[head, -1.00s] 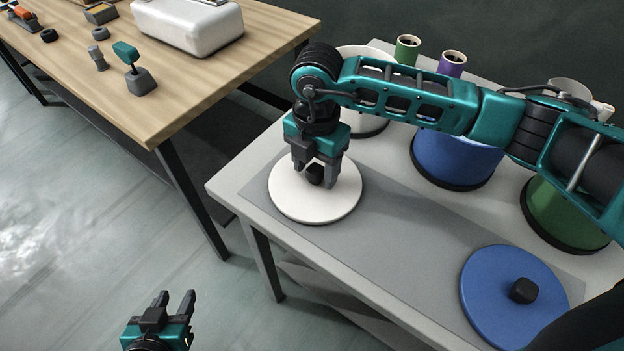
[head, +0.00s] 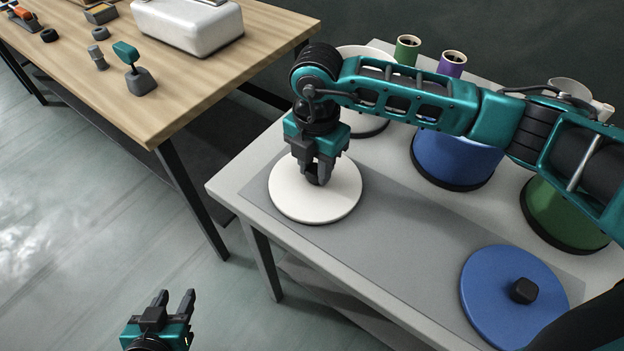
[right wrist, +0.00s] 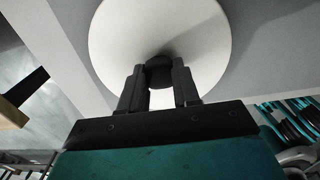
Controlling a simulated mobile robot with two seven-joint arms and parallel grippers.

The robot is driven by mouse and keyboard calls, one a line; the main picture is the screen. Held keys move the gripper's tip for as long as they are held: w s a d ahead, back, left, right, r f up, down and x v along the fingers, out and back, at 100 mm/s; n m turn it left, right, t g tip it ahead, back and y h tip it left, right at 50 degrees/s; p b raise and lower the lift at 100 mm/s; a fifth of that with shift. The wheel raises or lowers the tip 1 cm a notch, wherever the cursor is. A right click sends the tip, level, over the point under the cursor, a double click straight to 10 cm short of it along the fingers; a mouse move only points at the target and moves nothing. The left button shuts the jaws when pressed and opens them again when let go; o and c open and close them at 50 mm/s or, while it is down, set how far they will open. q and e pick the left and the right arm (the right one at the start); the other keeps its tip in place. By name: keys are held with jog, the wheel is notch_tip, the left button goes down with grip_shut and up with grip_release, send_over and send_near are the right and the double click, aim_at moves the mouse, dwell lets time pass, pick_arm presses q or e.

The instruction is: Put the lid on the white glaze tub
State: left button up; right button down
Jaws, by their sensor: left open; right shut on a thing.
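The white lid (head: 318,205) lies on the grey mat at the left end of the light table. My right gripper (head: 314,178) points down over it and is shut on the lid's dark knob, which also shows between the fingers in the right wrist view (right wrist: 159,72). The white lid fills the top of that view (right wrist: 205,40). The white glaze tub (head: 372,126) stands behind the gripper, mostly hidden by my right arm. My left gripper (head: 174,299) is open and empty, low in front of the table.
A blue lid (head: 500,295) with a dark knob lies on the mat (head: 425,220) at right. A blue tub (head: 455,160) and a green tub (head: 565,215) stand along the back. Green (head: 407,50) and purple (head: 452,64) cups stand behind. A wooden table (head: 190,85) with tools is at left.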

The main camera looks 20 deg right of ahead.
jog(key=shift+r, duration=0.35)
dwell(0.4)
jog(key=shift+r+p, duration=0.1)
jog(key=shift+p, duration=0.25)
jog(key=shift+r+p, duration=1.25)
jog(key=shift+r, duration=0.45)
